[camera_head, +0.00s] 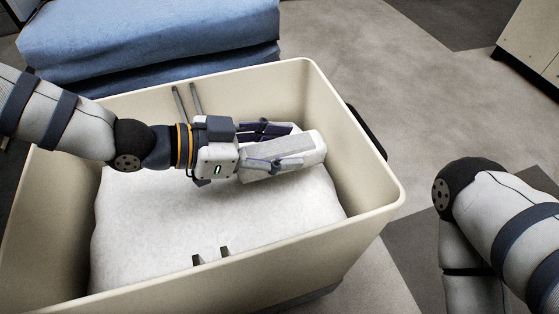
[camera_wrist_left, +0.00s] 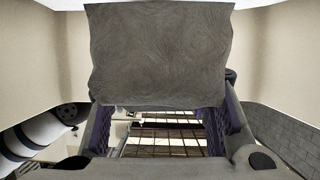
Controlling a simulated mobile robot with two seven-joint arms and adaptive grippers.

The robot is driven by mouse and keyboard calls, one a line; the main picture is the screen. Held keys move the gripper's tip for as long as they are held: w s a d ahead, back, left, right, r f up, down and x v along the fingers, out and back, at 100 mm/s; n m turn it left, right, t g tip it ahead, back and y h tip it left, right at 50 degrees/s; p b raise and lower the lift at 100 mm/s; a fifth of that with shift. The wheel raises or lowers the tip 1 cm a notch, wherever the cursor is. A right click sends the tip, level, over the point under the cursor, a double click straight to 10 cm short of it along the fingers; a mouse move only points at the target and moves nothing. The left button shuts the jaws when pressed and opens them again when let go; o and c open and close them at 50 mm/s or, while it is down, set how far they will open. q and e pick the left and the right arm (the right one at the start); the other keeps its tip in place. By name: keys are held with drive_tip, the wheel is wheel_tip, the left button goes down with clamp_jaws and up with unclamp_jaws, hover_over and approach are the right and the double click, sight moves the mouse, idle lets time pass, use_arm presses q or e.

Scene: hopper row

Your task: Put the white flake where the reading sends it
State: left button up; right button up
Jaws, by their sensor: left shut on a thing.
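My left gripper (camera_head: 293,146) is shut on a pale block (camera_head: 312,150), with a finger along each side. It holds the block over the right part of a cream bin (camera_head: 386,196). In the left wrist view the block (camera_wrist_left: 160,55) looks grey, wrinkled and shaded, and covers the upper middle. White material (camera_head: 200,225), perhaps the white flake, fills the lower part of the bin. I cannot tell whether the block touches it. No reading shows in either view. My right gripper is out of view; only my right arm shows at the right.
A blue stack (camera_head: 150,40) is behind the bin. A pale cabinet (camera_head: 533,42) is at the far right. The floor (camera_head: 375,75) between is clear.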

use_arm(q)
drive_tip(key=shift+f, duration=1.4)
drive_tip(key=shift+f, duration=0.1)
drive_tip(key=shift+f+b, duration=0.15)
drive_tip(key=shift+b, duration=0.15)
drive_tip(key=o, duration=1.2)
drive_tip(key=shift+c, duration=0.2)
drive_tip(key=shift+a+r, duration=0.1)
drive_tip(key=shift+r, duration=0.15)
drive_tip(key=p+v, duration=0.3)
drive_tip(key=v, duration=0.8)
drive_tip(key=shift+r, duration=0.2)
drive_tip(key=shift+s+a, duration=0.2)
drive_tip(key=shift+a, duration=0.2)
